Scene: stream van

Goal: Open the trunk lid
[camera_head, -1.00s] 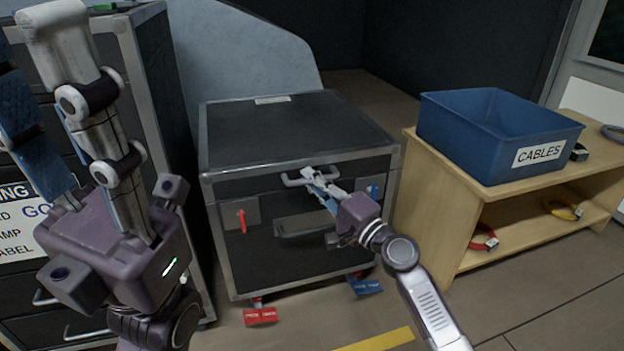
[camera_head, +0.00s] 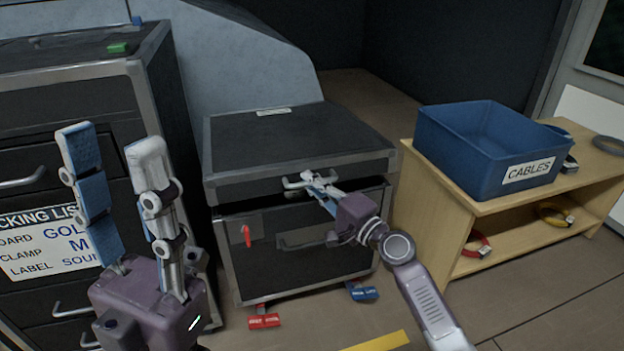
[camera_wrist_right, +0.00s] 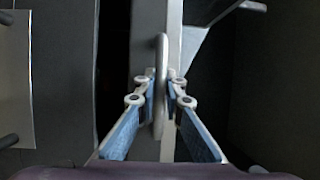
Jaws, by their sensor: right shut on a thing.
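The black trunk (camera_head: 290,250) with metal edges stands on the floor in the middle of the head view. Its lid (camera_head: 290,135) is slightly raised at the front, with a dark gap under its front edge. My right gripper (camera_head: 308,180) is shut on the lid handle (camera_head: 290,184) at the lid's front. The right wrist view shows the handle (camera_wrist_right: 160,90) between both fingers. My left gripper (camera_head: 112,165) is open and empty, left of the trunk and in front of the tall case. A red latch (camera_head: 246,235) shows on the trunk's front left.
A wooden shelf (camera_head: 428,220) with a blue CABLES bin (camera_head: 490,150) stands close on the right. A tall black case (camera_head: 165,110) stands close on the left.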

